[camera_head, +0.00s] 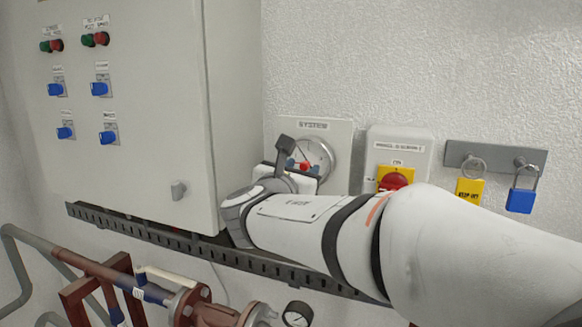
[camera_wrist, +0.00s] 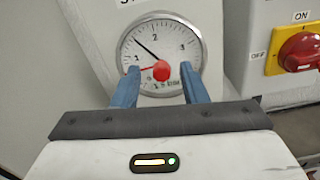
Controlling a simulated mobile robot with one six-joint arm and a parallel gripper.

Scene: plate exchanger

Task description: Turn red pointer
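The red pointer (camera_wrist: 161,71) is a red knob with a thin red needle on the face of a round white gauge (camera_wrist: 150,30). The needle points left, near the 1 mark, and a separate black needle points up and left between 1 and 2. My gripper (camera_wrist: 160,88) is open in front of the gauge, one blue finger on each side of the red knob. I cannot tell whether either finger touches it. In the head view the red pointer (camera_head: 304,166) shows small beside my gripper, and the gauge (camera_head: 322,155) is partly hidden by my wrist.
Right of the gauge is a red rotary switch on a yellow plate (camera_head: 396,177). A grey cabinet (camera_head: 130,150) stands left. Pipes (camera_head: 150,292) run below.

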